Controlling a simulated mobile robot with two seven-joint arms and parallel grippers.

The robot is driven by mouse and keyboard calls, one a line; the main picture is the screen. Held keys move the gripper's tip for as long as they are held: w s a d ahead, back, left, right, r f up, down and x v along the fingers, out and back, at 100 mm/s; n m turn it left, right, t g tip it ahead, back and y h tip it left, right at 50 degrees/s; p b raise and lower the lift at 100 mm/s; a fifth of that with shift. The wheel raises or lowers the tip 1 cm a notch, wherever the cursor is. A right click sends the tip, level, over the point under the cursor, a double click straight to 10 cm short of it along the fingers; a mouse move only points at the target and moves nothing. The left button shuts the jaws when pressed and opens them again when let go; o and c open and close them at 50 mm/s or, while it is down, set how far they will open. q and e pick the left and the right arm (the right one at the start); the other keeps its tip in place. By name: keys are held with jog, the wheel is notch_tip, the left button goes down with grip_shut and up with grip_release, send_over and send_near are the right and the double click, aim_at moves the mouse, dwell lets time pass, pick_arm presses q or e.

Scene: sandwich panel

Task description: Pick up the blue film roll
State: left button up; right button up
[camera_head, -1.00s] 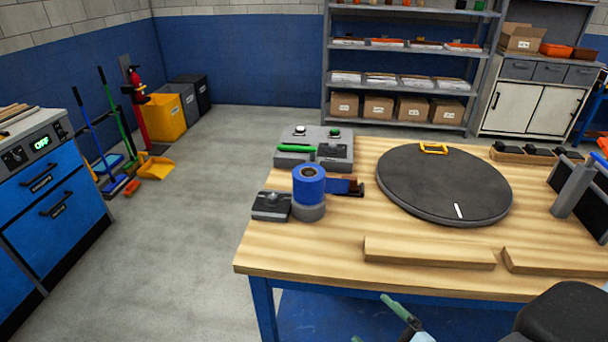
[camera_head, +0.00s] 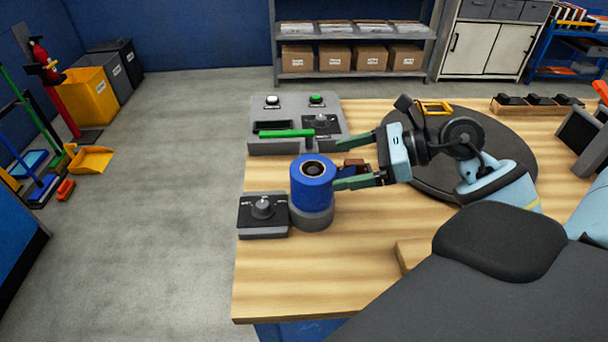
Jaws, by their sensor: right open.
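The blue film roll (camera_head: 311,188) stands upright on a grey round holder (camera_head: 313,219) near the left edge of the wooden table. My right gripper (camera_head: 338,163) is just right of the roll, its green fingers open and pointing left towards it. The nearer fingertip overlaps the roll's right edge in the picture; the farther one is beyond the roll. I cannot tell whether either touches it. The gripper partly hides the brown and black piece beside the roll. My left gripper is not in view.
A grey box with a dial (camera_head: 263,212) stands close left of the holder. Behind is a button panel (camera_head: 295,136) with a green bar (camera_head: 287,133). A dark round turntable (camera_head: 437,181) lies under my right arm. Bare wood (camera_head: 310,272) shows in front.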

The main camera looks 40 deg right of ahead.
aim_at(317, 170)
jog(key=shift+x, duration=1.1)
jog(key=shift+p+x, duration=0.9)
jog(key=shift+x, duration=1.85)
jog(key=shift+s+f, duration=0.1)
jog(key=shift+f, duration=0.05)
jog(key=shift+c, duration=0.5)
jog(key=c, duration=0.7)
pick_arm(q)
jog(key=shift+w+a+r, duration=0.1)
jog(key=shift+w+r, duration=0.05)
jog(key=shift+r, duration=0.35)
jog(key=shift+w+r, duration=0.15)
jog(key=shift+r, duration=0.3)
pick_arm(e)
jog(key=shift+c, duration=0.4)
